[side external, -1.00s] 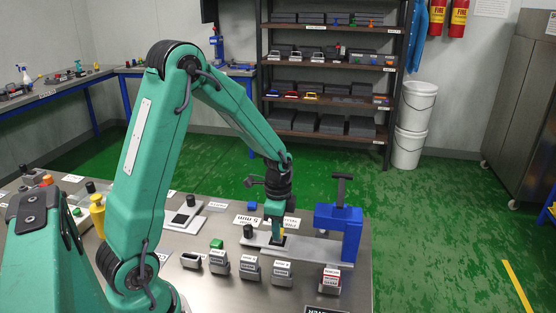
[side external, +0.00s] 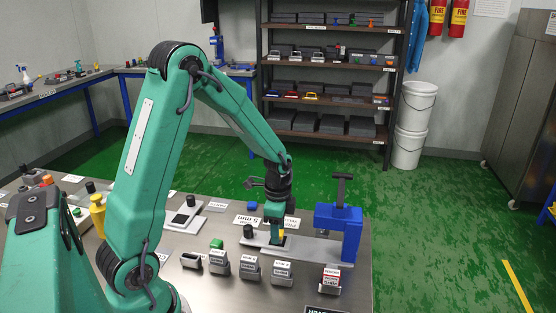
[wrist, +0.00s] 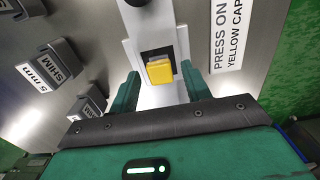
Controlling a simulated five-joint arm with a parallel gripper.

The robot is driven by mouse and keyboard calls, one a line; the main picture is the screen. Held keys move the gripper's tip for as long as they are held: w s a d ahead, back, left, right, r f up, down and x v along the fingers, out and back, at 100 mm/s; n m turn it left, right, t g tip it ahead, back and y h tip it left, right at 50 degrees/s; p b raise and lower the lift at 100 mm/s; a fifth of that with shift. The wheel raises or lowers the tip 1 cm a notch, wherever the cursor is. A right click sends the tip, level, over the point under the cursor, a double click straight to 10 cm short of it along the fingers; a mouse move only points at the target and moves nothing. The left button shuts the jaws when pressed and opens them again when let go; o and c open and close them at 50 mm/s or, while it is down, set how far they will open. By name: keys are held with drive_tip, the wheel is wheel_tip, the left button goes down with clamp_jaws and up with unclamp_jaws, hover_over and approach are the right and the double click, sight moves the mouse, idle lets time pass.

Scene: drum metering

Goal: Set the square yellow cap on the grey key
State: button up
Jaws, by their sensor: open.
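The square yellow cap (wrist: 159,72) sits over a black square on the pale grey plate in the wrist view. In the side view the cap (side external: 282,233) shows as a small yellow patch below my gripper. My gripper (wrist: 158,80) is open, with one green finger on each side of the cap and visible gaps between. In the side view my gripper (side external: 275,222) points down over the plate.
A blue press (side external: 338,225) with a dark T-handle stands just right of my gripper. Several labelled grey blocks (side external: 250,267) stand along the bench front. A black knob (side external: 248,231) is to the left. A "press on yellow cap" label (wrist: 228,38) lies beside the plate.

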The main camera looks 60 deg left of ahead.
wheel_tip(320, 180, up, 12)
idle(0.7)
drive_tip(key=shift+r, duration=0.15)
idle(0.4)
drive_tip(key=s+d+r+n+t, duration=0.2)
drive_tip(key=s+d+r+n, duration=0.2)
drive_tip(key=s, duration=0.3)
drive_tip(key=s+d+r+n+t, duration=0.3)
drive_tip(key=s+d+r+n, duration=0.1)
drive_tip(key=s+d+n, duration=0.1)
drive_tip(key=shift+s+d+r+t, duration=0.3)
drive_tip(key=shift+s+d+r, duration=0.15)
drive_tip(key=shift+s, duration=0.75)
